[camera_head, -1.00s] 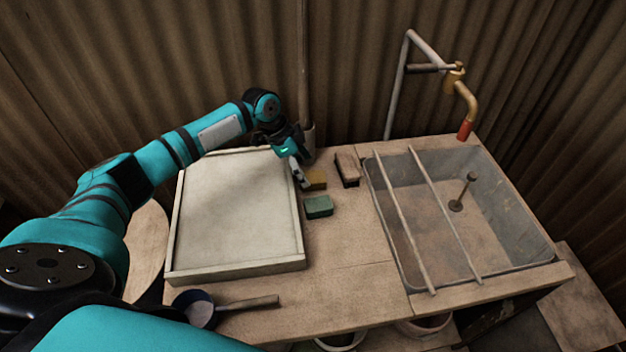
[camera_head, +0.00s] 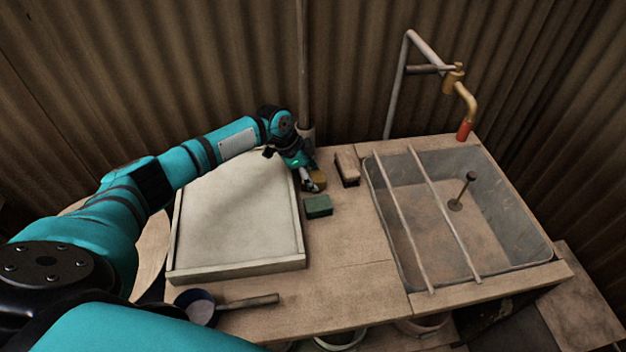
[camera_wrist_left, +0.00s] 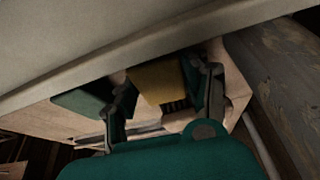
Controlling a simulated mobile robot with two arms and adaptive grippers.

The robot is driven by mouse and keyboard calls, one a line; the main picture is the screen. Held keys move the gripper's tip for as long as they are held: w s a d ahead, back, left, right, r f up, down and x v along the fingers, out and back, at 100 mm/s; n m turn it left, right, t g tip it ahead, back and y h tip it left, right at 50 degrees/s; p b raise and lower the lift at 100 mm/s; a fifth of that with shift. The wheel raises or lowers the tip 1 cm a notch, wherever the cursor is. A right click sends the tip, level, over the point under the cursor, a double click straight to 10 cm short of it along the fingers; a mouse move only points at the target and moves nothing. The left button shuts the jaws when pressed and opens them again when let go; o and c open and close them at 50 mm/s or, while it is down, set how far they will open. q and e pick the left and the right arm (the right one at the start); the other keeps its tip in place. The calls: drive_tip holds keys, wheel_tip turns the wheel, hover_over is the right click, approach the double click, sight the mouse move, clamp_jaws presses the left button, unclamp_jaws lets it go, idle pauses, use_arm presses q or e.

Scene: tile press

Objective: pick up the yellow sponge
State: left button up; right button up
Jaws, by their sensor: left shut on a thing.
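The yellow sponge (camera_head: 319,178) is at the back of the bench, just right of the white tray. My left gripper (camera_head: 310,182) reaches over the tray's back right corner and is shut on the sponge. In the left wrist view the sponge (camera_wrist_left: 158,82) sits between the two fingers of the gripper (camera_wrist_left: 162,95). Whether the sponge still touches the bench is hard to tell. A green sponge (camera_head: 318,206) lies just in front of it, and also shows in the left wrist view (camera_wrist_left: 82,102). My right gripper is not in view.
The white tray (camera_head: 235,225) fills the bench's left side. A wooden brush or block (camera_head: 347,167) stands right of the yellow sponge. A sink (camera_head: 500,225) with two rods across it is on the right, under a tap (camera_head: 465,130). A dark pan (camera_head: 197,305) lies at the front left.

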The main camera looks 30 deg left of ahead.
sight(311, 176)
use_arm(q)
drive_tip(key=shift+r, duration=0.1)
drive_tip(key=shift+c, duration=0.2)
wheel_tip(311, 176, up, 10)
drive_tip(key=shift+f, duration=0.1)
idle(0.3)
drive_tip(key=o, duration=0.3)
drive_tip(key=c, duration=0.4)
idle(1.1)
